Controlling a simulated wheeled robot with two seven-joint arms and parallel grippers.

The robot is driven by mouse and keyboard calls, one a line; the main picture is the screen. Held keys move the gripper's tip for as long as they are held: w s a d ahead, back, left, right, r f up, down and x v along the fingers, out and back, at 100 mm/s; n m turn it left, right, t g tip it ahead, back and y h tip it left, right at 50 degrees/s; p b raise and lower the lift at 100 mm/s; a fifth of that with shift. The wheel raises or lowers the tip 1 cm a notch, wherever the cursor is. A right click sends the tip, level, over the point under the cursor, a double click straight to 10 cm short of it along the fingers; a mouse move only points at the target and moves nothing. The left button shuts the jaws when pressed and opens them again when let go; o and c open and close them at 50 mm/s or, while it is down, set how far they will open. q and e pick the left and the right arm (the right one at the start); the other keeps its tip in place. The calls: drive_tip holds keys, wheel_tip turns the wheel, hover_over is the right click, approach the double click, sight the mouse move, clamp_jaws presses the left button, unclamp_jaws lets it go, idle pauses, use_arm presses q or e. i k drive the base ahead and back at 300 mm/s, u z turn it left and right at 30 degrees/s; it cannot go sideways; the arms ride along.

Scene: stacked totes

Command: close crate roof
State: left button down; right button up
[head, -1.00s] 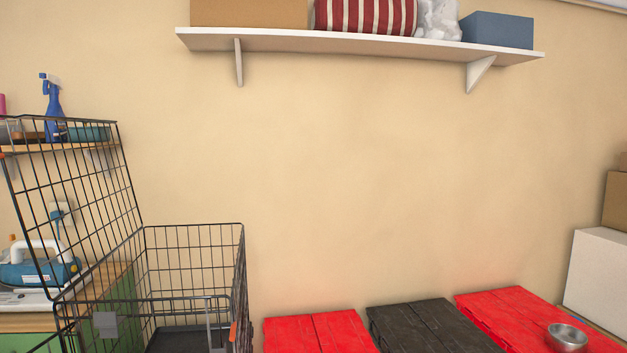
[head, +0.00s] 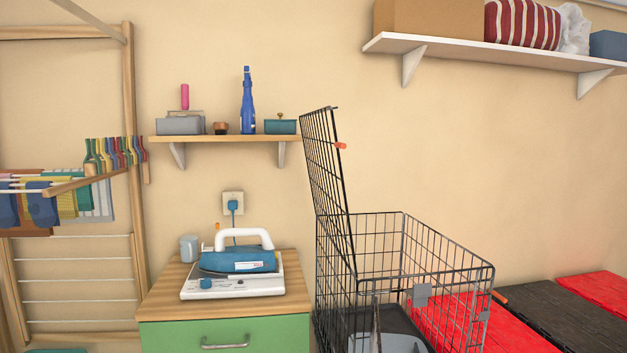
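The black wire crate (head: 404,240) stands right of centre in the head view, its lower part cut off by the bottom edge. Its roof (head: 330,170) is a wire mesh panel standing up steeply along the crate's left side, leaning slightly back to the left. The top of the crate is open. A small orange-red piece (head: 341,146) shows at the roof panel's edge. A grey plate (head: 421,295) sits on the crate's wire wall, and a grey base shows inside low down. Neither of my grippers is in view.
A green cabinet (head: 225,335) with an iron (head: 238,260) on top stands just left of the crate. A small shelf (head: 225,138) with a blue spray bottle hangs above it. Wall space above the crate is clear.

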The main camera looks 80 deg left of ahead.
sight(338, 145)
drive_tip(key=k, duration=0.15)
drive_tip(key=u, duration=2.4)
drive_tip(key=k, duration=0.55)
drive_tip(key=z, duration=0.6)
drive_tip(key=i, duration=1.4)
drive_tip(key=u, duration=0.65)
